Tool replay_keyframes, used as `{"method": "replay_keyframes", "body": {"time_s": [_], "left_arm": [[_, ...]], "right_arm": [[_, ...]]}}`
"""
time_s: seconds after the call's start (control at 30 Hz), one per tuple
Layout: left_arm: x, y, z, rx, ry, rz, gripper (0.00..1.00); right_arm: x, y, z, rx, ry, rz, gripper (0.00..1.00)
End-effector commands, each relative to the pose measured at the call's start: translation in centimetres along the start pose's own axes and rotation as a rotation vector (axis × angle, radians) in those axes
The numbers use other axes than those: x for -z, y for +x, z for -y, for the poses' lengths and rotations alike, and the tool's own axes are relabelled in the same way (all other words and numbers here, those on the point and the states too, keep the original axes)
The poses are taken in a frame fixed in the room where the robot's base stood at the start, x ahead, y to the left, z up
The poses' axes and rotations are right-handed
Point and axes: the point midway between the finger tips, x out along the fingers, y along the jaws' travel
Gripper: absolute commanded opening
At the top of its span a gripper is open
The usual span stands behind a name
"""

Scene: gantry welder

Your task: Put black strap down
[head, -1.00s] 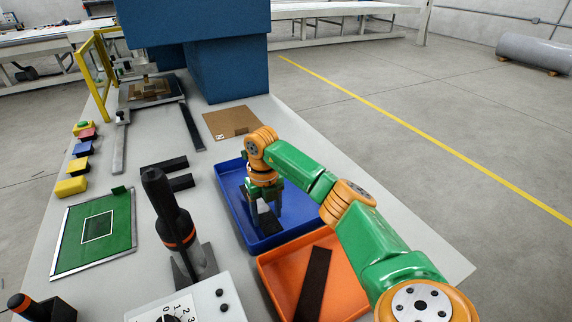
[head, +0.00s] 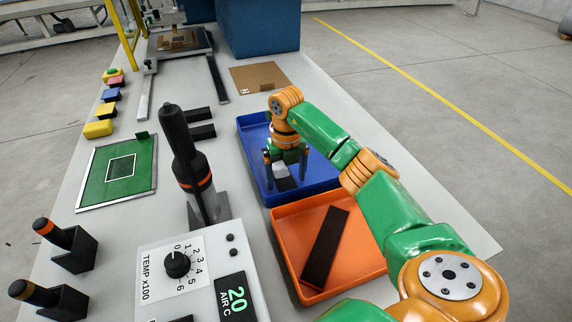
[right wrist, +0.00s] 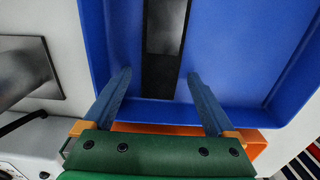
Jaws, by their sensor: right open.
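A black strap (right wrist: 164,50) lies in the blue tray (head: 255,160), with a paler grey patch on its face. In the head view its end (head: 283,178) shows below my right gripper (head: 286,170). That gripper is open over the blue tray. In the right wrist view its two fingers (right wrist: 158,92) stand apart on either side of the strap, with clear gaps between. Another black strap (head: 325,247) lies aslant in the orange tray (head: 283,245). My left gripper does not show.
A black soldering tool (head: 184,150) stands upright left of the trays, behind the control box (head: 205,255). A green board (head: 120,172), two black bars (head: 200,123) and a brown sheet (head: 258,77) lie on the table. The right table margin is clear.

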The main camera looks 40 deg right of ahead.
Motion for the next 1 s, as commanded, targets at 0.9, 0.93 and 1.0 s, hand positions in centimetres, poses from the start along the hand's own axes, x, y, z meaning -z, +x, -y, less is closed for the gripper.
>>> {"method": "replay_keyframes", "body": {"time_s": [0.9,0.93,1.0], "left_arm": [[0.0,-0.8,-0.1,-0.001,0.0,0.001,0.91],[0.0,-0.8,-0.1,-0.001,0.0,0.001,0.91],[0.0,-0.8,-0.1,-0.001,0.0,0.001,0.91]], "right_arm": [[0.0,-11.6,0.0,-0.001,0.0,0.001,0.91],[0.0,-11.6,0.0,-0.001,0.0,0.001,0.91],[0.0,-11.6,0.0,-0.001,0.0,0.001,0.91]]}}
